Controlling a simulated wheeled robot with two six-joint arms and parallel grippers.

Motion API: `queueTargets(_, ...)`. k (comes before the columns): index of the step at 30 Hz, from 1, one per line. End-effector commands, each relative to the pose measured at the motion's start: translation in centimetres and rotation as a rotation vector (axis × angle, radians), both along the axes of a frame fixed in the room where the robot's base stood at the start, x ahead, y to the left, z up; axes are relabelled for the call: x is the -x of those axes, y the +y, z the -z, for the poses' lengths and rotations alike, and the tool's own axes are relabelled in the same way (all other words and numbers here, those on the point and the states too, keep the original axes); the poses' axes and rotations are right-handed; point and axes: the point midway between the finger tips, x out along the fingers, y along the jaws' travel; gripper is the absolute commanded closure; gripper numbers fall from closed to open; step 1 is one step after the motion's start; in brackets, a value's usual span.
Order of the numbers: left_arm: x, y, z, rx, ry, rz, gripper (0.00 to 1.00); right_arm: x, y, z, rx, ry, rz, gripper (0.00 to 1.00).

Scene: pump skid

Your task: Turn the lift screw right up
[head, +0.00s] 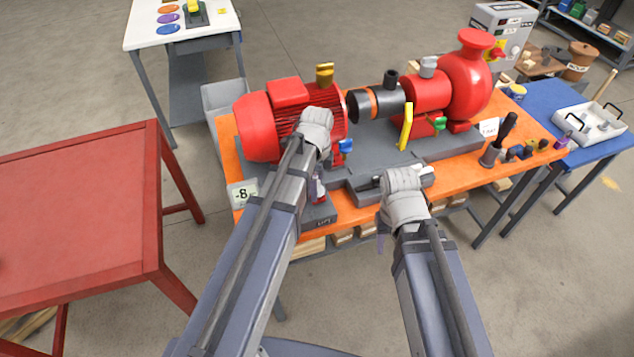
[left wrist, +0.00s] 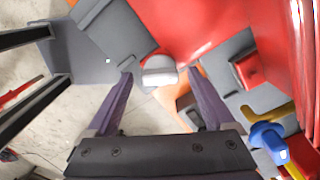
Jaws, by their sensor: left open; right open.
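A pale grey rounded knob (left wrist: 160,72), apparently the head of the lift screw, shows in the left wrist view near the dark grey block. My left gripper (left wrist: 159,76) is open, with one purple finger on each side of the knob. I see no clear contact. In the head view my left gripper (head: 318,188) is above the grey block marked LIFT (head: 318,215), at the motor's front, and my arm hides most of the screw. My right gripper (head: 383,232) is open at the bench's front edge, mostly hidden by its own wrist.
The red motor (head: 262,125) and red pump (head: 467,85) stand on the orange bench (head: 465,183). A card reading -8 (head: 242,194) is left of my left gripper. A blue knob (head: 346,146) and yellow lever (head: 406,128) are close by. A red table (head: 80,205) stands left.

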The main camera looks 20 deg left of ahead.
Motion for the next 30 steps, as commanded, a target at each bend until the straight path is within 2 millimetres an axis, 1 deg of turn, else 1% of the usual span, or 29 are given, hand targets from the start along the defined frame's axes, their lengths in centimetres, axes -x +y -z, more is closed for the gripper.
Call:
queueTargets(5, 0.0, 0.0, -0.6, 0.000, 0.000, 0.000, 0.12, 0.0, 0.0, -0.6, 0.000, 0.000, 0.000, 0.50)
queueTargets(8, 0.0, 0.0, -1.3, 0.000, 0.000, 0.000, 0.12, 0.0, 0.0, -1.3, 0.000, 0.000, 0.000, 0.50)
queueTargets(22, 0.0, 0.0, -7.2, 0.000, 0.000, 0.000, 0.12, 0.0, 0.0, -7.2, 0.000, 0.000, -0.001, 0.50)
queueTargets(25, 0.0, 0.0, -7.8, 0.000, 0.000, 0.000, 0.12, 0.0, 0.0, -7.8, 0.000, 0.000, -0.001, 0.50)
queueTargets(30, 0.0, 0.0, -7.8, 0.000, 0.000, 0.000, 0.12, 0.0, 0.0, -7.8, 0.000, 0.000, 0.000, 0.50)
